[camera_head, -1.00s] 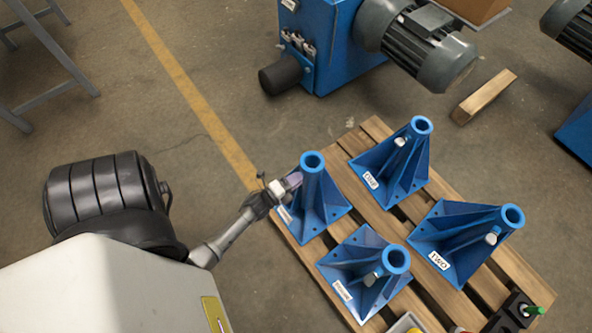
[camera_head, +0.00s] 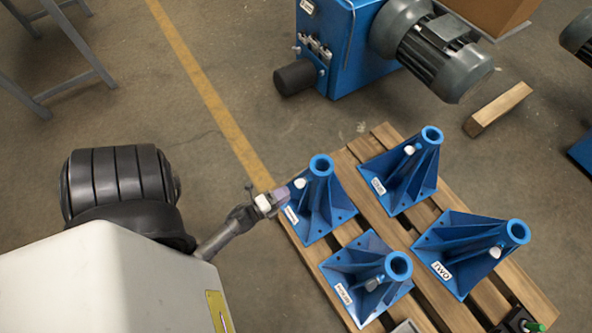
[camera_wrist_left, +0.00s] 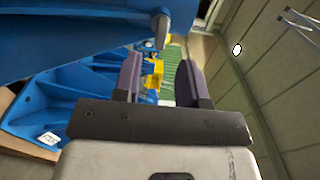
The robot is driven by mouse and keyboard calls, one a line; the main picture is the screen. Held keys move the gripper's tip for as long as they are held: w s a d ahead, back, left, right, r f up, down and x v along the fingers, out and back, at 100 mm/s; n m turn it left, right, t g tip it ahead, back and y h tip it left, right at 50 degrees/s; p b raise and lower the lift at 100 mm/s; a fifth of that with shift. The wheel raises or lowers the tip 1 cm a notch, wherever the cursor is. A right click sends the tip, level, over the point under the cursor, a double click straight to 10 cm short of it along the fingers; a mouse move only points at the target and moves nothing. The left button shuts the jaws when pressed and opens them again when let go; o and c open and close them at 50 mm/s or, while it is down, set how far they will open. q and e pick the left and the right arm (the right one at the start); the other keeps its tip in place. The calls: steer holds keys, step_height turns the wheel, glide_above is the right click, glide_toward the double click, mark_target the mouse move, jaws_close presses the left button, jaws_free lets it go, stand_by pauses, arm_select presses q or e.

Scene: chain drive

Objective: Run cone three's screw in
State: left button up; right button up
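Several blue cones stand on a wooden pallet. The cone labelled TWO (camera_head: 467,262) is at the right. The left cone (camera_head: 322,202), front cone (camera_head: 375,278) and back cone (camera_head: 402,178) carry labels too small to read surely, so I cannot tell which is three. A pale screw head (camera_head: 299,183) sticks out of the left cone's tube. My left gripper (camera_head: 277,197) is beside that screw, just left of it and apart from it. In the left wrist view, its purple fingers (camera_wrist_left: 160,80) are open and empty, with a grey screw (camera_wrist_left: 162,28) ahead of them. My right gripper is out of view.
The wooden pallet (camera_head: 430,205) has gaps between its boards. A blue machine with a grey motor (camera_head: 432,52) stands behind, and a wooden block (camera_head: 498,110) lies on the floor. Bare floor surrounds a yellow line (camera_head: 208,98).

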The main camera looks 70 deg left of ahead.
arm_select(q)
steer(key=s, duration=0.3)
steer(key=s+d, duration=0.1)
steer(key=s, duration=0.1)
steer(key=shift+s+p, duration=0.1)
steer(key=shift+p, duration=0.3)
stand_by(0.4)
